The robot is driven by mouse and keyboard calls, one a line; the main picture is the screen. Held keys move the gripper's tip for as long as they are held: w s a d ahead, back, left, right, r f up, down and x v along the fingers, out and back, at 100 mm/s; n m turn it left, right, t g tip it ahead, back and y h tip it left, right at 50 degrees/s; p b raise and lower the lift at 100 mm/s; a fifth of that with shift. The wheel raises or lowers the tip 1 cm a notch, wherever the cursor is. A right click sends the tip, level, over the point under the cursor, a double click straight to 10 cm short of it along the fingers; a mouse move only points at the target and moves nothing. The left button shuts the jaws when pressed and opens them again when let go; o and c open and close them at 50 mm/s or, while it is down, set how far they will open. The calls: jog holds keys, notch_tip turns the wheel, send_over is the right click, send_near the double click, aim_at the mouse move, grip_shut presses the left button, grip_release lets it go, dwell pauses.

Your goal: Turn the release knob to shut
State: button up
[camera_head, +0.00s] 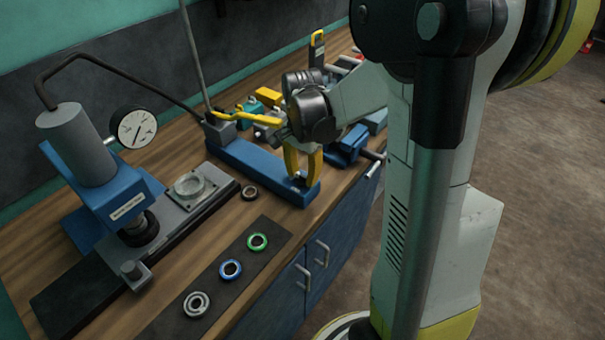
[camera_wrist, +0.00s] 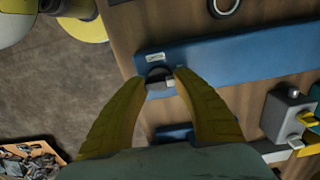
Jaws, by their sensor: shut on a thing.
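The release knob (camera_wrist: 159,73) is a small dark round knob with a pale grey part, at the end of a long blue base (camera_wrist: 230,62) in the wrist view. A small pale label sits beside it. My gripper (camera_wrist: 162,78) has its two yellow fingers closed in on either side of the knob. In the head view my gripper (camera_head: 302,174) points down at the near end of the blue base (camera_head: 252,168), and its fingers mostly hide the knob. The knob's turn angle cannot be told.
A blue press (camera_head: 112,195) with a pressure gauge (camera_head: 134,127) stands at the left, joined by a black hose to a grey block with a yellow lever (camera_head: 245,116). Several rings lie on a dark mat (camera_head: 215,290). A blue vise (camera_head: 349,146) stands close right of my gripper.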

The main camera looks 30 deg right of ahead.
aim_at(302, 176)
jog(key=o, duration=1.2)
jog(key=shift+c, duration=0.2)
notch_tip(302, 176, up, 12)
jog(key=shift+a, duration=0.1)
jog(key=s+a+n+t, duration=0.7)
jog(key=s+a+n, duration=0.4)
jog(key=a+n, duration=0.2)
jog(key=shift+a+n, duration=0.15)
jog(key=shift+n, duration=0.45)
